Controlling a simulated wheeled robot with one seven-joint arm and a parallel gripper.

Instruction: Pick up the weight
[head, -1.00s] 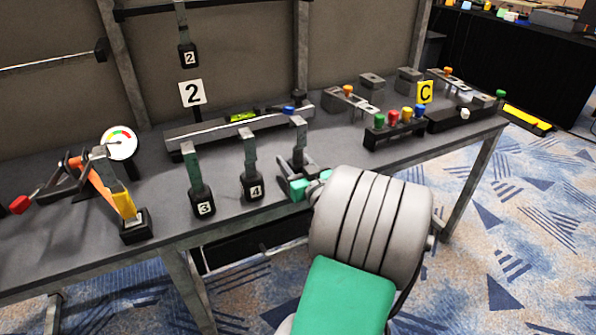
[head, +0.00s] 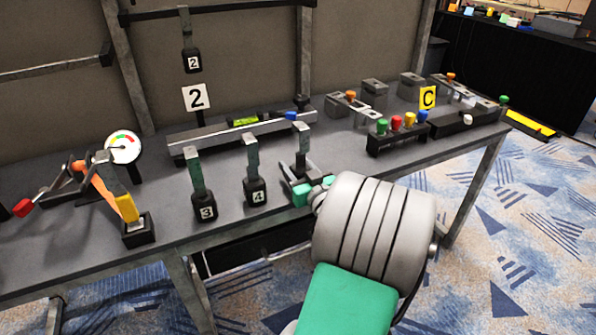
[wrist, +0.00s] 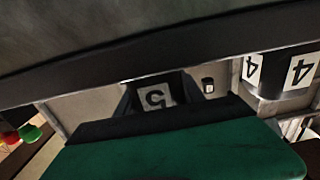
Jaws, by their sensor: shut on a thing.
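A weight with a metal strap handle and a black base (head: 303,140) stands upright at the table's front edge in the head view. My gripper (head: 314,188), with teal fingertips, is at its base and shut on it; the fingers and wrist hide the lower part. In the wrist view a dark block with a label that looks like an upside-down 5 (wrist: 155,95) shows beyond the green part of my gripper. I cannot tell if the weight is clear of the table. Weights marked 3 (head: 204,205) and 4 (head: 255,190) stand to its left. Weight 4 also shows in the wrist view (wrist: 285,75).
A rail with a level (head: 243,121) lies behind the weights. A block with coloured knobs (head: 398,140) is to the right. A gauge (head: 122,147) and lever device stand left.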

